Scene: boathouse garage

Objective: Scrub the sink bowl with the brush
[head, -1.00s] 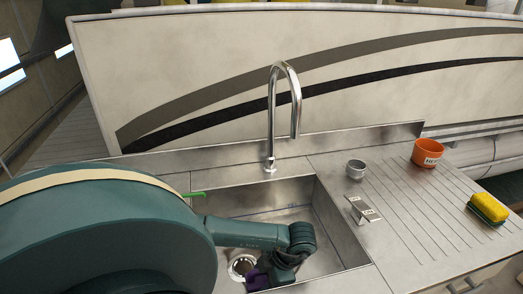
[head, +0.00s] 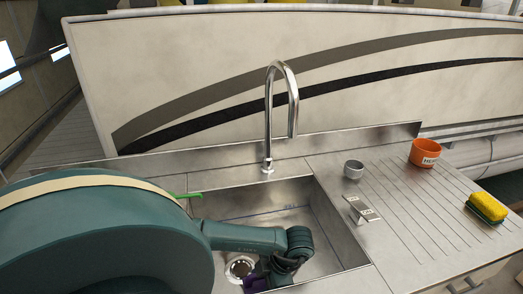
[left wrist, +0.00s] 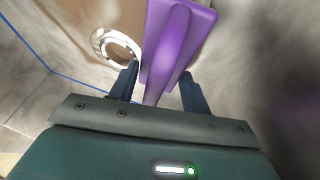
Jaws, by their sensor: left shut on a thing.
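The steel sink bowl (head: 325,243) is set into the counter, with its round drain (head: 239,267) in the floor. The drain (left wrist: 117,47) also shows in the left wrist view, with a brownish patch on the floor around it. My left gripper (left wrist: 159,84) is shut on the purple brush (left wrist: 178,40) by its handle, down inside the bowl. The brush is beside the drain; whether it touches the floor I cannot tell. In the head view my arm hides most of the brush (head: 256,284). My right gripper is not in view.
A tall curved faucet (head: 270,120) stands behind the bowl. A small grey cup (head: 353,169), a metal bracket-like piece (head: 361,209), an orange pot (head: 425,153) and a yellow-green sponge (head: 486,208) are on the right drainboard. A blue line (left wrist: 75,82) runs along the bowl.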

